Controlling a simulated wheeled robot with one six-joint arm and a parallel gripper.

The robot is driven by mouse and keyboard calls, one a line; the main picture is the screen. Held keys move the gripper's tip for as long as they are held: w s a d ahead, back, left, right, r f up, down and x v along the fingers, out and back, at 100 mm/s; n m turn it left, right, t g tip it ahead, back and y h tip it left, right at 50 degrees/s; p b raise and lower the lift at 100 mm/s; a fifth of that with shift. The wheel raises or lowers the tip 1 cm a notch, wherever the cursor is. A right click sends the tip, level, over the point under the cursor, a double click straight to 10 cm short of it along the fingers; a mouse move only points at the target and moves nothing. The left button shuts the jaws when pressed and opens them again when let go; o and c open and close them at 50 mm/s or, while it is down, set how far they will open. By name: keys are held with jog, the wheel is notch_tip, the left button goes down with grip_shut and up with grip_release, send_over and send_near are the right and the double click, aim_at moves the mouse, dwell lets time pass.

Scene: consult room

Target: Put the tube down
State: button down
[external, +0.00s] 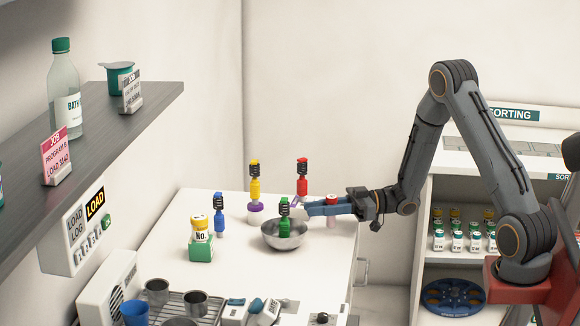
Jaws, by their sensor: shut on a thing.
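My gripper (309,208) reaches in from the right, its blue fingers level over the white worktop just right of the metal bowl. It is shut on the tube, which is mostly hidden by the fingers; a small pale purple piece (296,202) shows at the tips, and I cannot tell whether it is part of the tube. A white item with a red top (332,197) shows just behind the fingers. The metal bowl (285,240) has a green-topped piece (284,215) standing at it, close to the fingertips.
Yellow (254,183), red (302,178) and blue (219,216) upright pieces stand around the bowl. Metal cups and a blue cup (135,312) crowd the front. The worktop's (172,250) left side has clear room.

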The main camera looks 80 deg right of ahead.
notch_tip(320, 180, up, 7)
jog(key=s+d+r+m+g+h, duration=0.1)
jog(key=s+d+r+m+h, duration=0.4)
jog(key=s+d+r+h, duration=0.45)
jog(key=s+d+r+m+h, duration=0.4)
jog(key=s+d+m+h, duration=0.4)
jog(key=d, duration=0.5)
jog(key=s+r+m+g+h, duration=0.2)
jog(key=s+g, duration=0.2)
jog(key=s, duration=0.6)
jog(key=s+d+r+m+g+h, duration=0.1)
jog(key=s+r+m+g+h, duration=0.1)
jog(key=s, duration=0.8)
jog(key=s+d+r+m+g+h, duration=0.1)
jog(key=s+r+m+g+h, duration=0.1)
jog(key=s+g, duration=0.4)
jog(key=s+m+h, duration=0.1)
jog(key=s, duration=0.3)
jog(key=shift+s+d+b, duration=0.25)
jog(key=shift+b, duration=0.15)
